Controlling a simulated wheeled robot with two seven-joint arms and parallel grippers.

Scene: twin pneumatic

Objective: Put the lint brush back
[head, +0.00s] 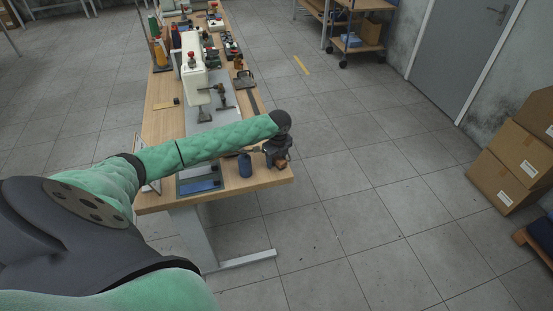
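My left arm reaches in from the left across the table, and its dark gripper (277,156) hangs down over the near right corner of the wooden work table (240,183). A small brown-orange thing (281,163) shows right at the fingers. I cannot tell whether it is the lint brush, or whether the fingers hold it. The fingers are too small and dark to tell if they are open or shut. I cannot clearly pick out a lint brush elsewhere. My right gripper is not in view.
A dark blue cylinder (245,166) stands just left of the gripper. A shallow tray (214,182) with a blue piece lies near the front edge. A white sewing machine (194,80) and several small items stand farther back. Cardboard boxes (508,158) are at the right; the floor between is clear.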

